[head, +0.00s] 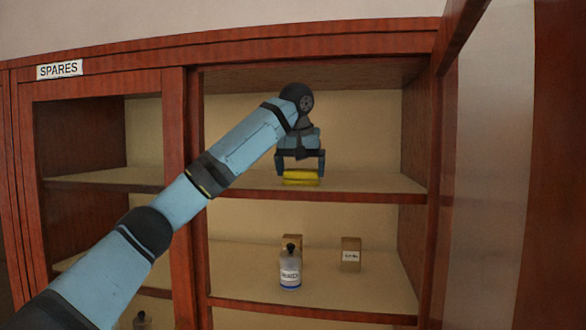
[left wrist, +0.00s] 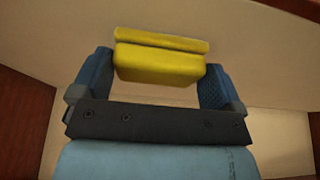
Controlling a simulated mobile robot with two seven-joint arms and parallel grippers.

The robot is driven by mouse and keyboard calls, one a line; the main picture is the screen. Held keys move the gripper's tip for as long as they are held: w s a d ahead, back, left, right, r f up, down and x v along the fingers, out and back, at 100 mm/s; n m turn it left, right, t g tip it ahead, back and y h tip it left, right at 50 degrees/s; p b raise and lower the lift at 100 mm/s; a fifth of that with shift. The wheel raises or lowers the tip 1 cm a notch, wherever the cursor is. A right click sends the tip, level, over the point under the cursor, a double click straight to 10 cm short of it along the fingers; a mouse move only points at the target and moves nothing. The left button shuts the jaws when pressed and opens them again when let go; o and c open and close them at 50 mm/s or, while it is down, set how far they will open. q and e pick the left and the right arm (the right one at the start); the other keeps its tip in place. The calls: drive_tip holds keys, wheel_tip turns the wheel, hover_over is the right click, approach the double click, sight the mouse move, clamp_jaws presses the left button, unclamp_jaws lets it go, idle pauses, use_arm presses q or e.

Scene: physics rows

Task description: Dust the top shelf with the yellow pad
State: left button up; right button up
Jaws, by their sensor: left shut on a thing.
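The yellow pad (head: 300,178) is held between the fingers of my left gripper (head: 301,166), which is shut on it. In the left wrist view the pad (left wrist: 158,64) fills the gap between the two blue fingertips (left wrist: 158,82). The pad is low over the top shelf (head: 365,182) of the right-hand cabinet bay, near its front edge. I cannot tell for sure whether it touches the board. My right gripper is not in view.
On the shelf below stand a bottle with a dark cap (head: 290,272) and a small labelled box (head: 351,254), with another box behind the bottle. Red-brown posts and an open door (head: 490,170) flank the bay. A "SPARES" sign (head: 60,69) is at upper left. The top shelf looks otherwise bare.

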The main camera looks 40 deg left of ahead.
use_arm(q)
drive_tip(key=shift+w+d+f, duration=0.1)
drive_tip(key=shift+w+d, duration=0.2)
drive_tip(key=shift+d, duration=0.3)
drive_tip(key=shift+w+d+r, duration=0.1)
drive_tip(key=shift+w+d, duration=0.2)
drive_tip(key=shift+d, duration=0.35)
drive_tip(key=shift+w+d+f, duration=0.1)
drive_tip(key=shift+w+d, duration=0.2)
drive_tip(key=shift+d, duration=0.3)
